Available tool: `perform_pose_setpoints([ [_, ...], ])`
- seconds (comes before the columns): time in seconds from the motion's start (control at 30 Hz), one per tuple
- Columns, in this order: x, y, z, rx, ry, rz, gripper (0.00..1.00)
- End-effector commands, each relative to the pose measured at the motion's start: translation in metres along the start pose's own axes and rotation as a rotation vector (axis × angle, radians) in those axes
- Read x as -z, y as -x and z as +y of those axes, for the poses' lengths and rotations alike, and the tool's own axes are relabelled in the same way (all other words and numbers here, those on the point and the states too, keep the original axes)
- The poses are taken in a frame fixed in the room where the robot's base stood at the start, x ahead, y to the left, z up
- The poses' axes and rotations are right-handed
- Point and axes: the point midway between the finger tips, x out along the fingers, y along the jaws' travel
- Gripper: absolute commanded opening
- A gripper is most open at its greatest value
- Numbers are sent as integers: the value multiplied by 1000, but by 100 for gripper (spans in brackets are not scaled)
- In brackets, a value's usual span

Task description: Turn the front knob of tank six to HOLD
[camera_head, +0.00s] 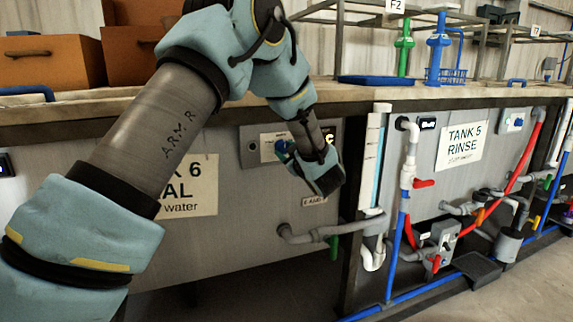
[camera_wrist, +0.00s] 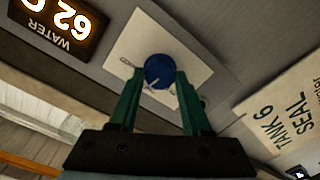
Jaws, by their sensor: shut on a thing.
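The front knob of tank six is a round blue knob with a pale pointer line, on a white plate (camera_wrist: 190,50) in the wrist view. The knob (camera_wrist: 159,72) sits between my gripper's two green fingers (camera_wrist: 160,88), which are shut on its sides. The pointer line slants toward the lower left of the picture. The plate's markings are partly hidden and too small to read.
A grey pipe with a green valve handle (camera_head: 334,247) juts out below. Tank 5, with its RINSE sign (camera_head: 462,144), red handles and pipes, stands to the right. The counter edge (camera_head: 350,92) runs above.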

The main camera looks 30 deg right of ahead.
Motion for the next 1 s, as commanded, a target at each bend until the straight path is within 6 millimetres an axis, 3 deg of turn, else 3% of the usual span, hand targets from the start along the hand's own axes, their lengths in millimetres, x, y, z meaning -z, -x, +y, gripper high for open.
perform_pose_setpoints([
  [1.0,-6,0,-5,-8,956,-30,0],
])
